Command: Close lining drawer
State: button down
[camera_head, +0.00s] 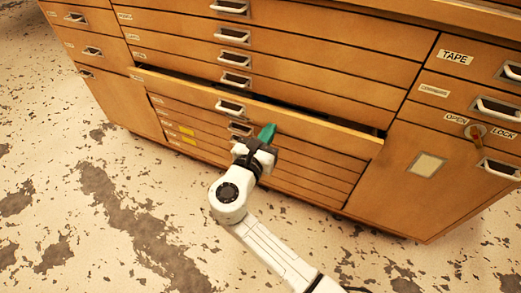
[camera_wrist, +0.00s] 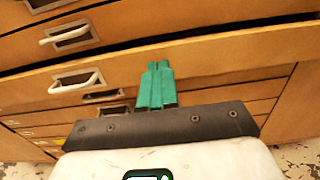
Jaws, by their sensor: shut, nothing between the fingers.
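The lining drawer (camera_head: 312,123) is a wide, shallow wooden drawer in the middle of the cabinet. It sticks out past the other fronts, with a dark gap above it, widest toward the right. Its metal handle (camera_head: 230,108) is left of my gripper, and in the wrist view a white handle (camera_wrist: 76,82) shows on the same front. My gripper (camera_head: 268,132) has green fingers pressed together and empty. In the wrist view the fingers (camera_wrist: 157,68) point at the drawer front, close to its lower part. I cannot tell whether they touch it.
Closed drawers with handles lie above, and narrow closed drawers (camera_head: 300,165) lie below. A right-hand cabinet section (camera_head: 430,175) has labels, handles and a key at an open/lock plate (camera_head: 476,131). The speckled floor (camera_head: 120,220) in front is clear.

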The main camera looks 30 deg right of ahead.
aim_at(280, 114)
jog(key=b+x, duration=0.1)
jog(key=x, duration=0.3)
jog(key=shift+w+d, duration=0.1)
jog(key=shift+d, duration=0.15)
jog(key=shift+w+d+r, duration=0.1)
jog(key=shift+w+d, duration=0.05)
jog(key=shift+d, duration=0.05)
jog(key=shift+p+x, duration=0.5)
jog(key=shift+x, duration=0.7)
jog(key=shift+a, duration=0.1)
